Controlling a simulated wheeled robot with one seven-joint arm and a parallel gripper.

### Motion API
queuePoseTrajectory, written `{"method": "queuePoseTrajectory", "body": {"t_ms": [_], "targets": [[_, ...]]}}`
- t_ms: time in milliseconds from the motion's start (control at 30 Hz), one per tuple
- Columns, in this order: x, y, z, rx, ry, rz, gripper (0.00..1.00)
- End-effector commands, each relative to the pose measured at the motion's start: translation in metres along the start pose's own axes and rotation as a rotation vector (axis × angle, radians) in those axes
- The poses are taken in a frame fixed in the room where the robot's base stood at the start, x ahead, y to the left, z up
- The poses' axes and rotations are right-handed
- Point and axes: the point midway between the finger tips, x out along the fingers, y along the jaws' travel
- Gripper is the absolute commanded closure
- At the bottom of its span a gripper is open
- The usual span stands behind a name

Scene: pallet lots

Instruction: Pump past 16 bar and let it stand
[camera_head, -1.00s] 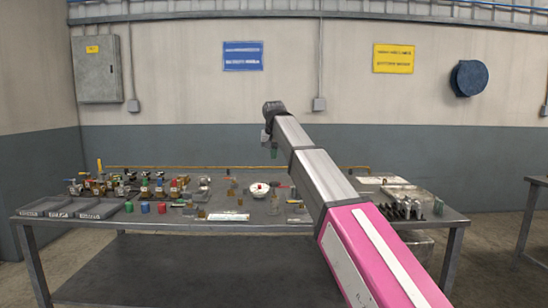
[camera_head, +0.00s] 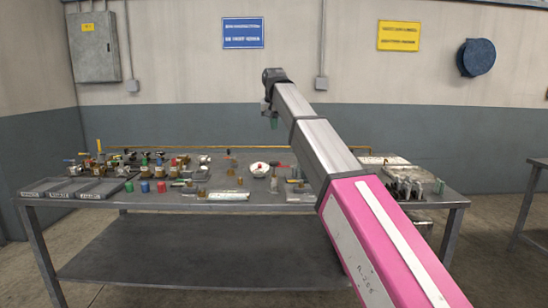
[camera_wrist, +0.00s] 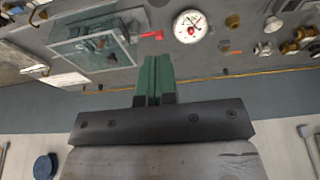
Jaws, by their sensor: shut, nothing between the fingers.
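A round white dial gauge (camera_wrist: 190,26) with a dark needle and a red centre lies on the bench in the wrist view. It also shows small in the head view (camera_head: 260,170). The needle's reading is too small to tell. A red lever (camera_wrist: 150,36) sits just left of the gauge. No pump can be picked out for certain. My gripper (camera_wrist: 153,80) has green fingers, shut together and empty. It points at the bench, apart from the gauge. In the head view my gripper (camera_head: 273,122) hangs above the back of the bench.
The grey bench (camera_head: 250,202) holds several valves and fittings on the left, with dark trays (camera_head: 92,188) at its left end. Red (camera_head: 161,187), blue (camera_head: 145,186) and green pieces stand near the front. A metal case (camera_head: 397,172) and dark parts are at the right. A yellow pipe runs behind.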

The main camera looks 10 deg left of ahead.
Motion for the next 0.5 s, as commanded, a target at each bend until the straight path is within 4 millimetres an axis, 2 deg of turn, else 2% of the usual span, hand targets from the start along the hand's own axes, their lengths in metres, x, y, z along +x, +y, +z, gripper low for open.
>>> {"method": "queuePoseTrajectory", "body": {"t_ms": [267, 367, 500], "targets": [[0.003, 0.0, 0.0, 0.0, -0.001, 0.0, 1.0], [0.01, 0.001, 0.001, 0.0, -0.001, 0.0, 1.0], [0.031, 0.001, 0.001, 0.0, -0.002, 0.0, 1.0]]}}
